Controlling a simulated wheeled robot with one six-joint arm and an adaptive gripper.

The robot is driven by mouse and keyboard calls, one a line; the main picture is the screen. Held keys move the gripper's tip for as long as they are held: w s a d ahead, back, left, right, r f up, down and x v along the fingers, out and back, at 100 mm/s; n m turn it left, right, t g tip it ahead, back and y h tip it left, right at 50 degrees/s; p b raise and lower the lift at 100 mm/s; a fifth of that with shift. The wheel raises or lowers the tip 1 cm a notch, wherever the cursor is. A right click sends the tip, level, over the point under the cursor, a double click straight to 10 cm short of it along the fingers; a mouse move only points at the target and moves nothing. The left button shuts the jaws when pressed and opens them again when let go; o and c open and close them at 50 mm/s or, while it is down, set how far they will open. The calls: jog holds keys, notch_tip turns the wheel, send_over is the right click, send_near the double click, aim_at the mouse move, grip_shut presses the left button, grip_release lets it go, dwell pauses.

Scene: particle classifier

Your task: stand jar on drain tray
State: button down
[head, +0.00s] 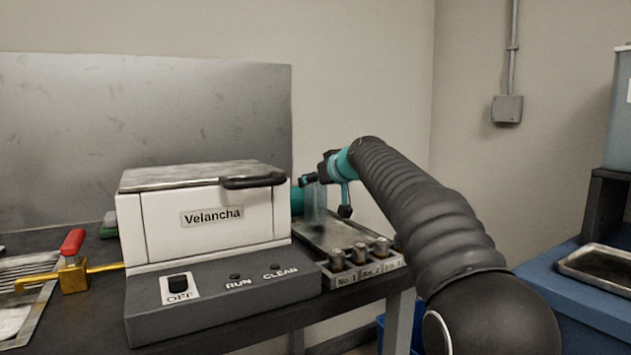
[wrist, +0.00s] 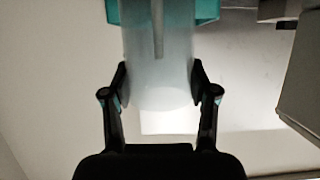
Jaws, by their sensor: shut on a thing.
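My gripper (head: 325,190) is shut on a clear, pale jar (head: 315,208), just right of the white machine. In the wrist view, my gripper's two black fingers (wrist: 160,88) press on either side of the translucent jar (wrist: 158,60), and a thin grey rod shows within its outline. A shallow metal tray (head: 566,263) with a dark inside lies on the blue bench at the right. No label shows which surface is the drain tray.
The white Velancha machine (head: 160,225) stands left of my gripper, its switch at OFF. A red-handled brass tool (head: 73,275) and a slatted metal tray (head: 45,298) lie at the left.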

jog(key=shift+f+b, duration=0.6)
dwell(0.3)
jog(key=shift+c, duration=1.2)
grip_release()
jog(key=v, duration=1.1)
jog(key=s+d+f+m+g+h+p, duration=0.1)
jog(key=s+d+f+m+h, duration=0.1)
jog(key=s+d+f, duration=0.3)
jog(key=s+d+f+m+g+h+p, duration=0.1)
jog(key=s+d+f, duration=0.5)
jog(key=s+f, duration=0.7)
jog(key=s+d+f+m+g+h+p, duration=0.2)
jog(key=s+f, duration=0.6)
jog(key=s, duration=1.4)
jog(key=d+m+g+h, duration=0.1)
jog(key=d+h, duration=0.1)
jog(key=d, duration=0.1)
jog(key=shift+s+d+f+m, duration=0.2)
jog(key=shift+d+f+m, duration=0.1)
jog(key=shift+d+f, duration=0.1)
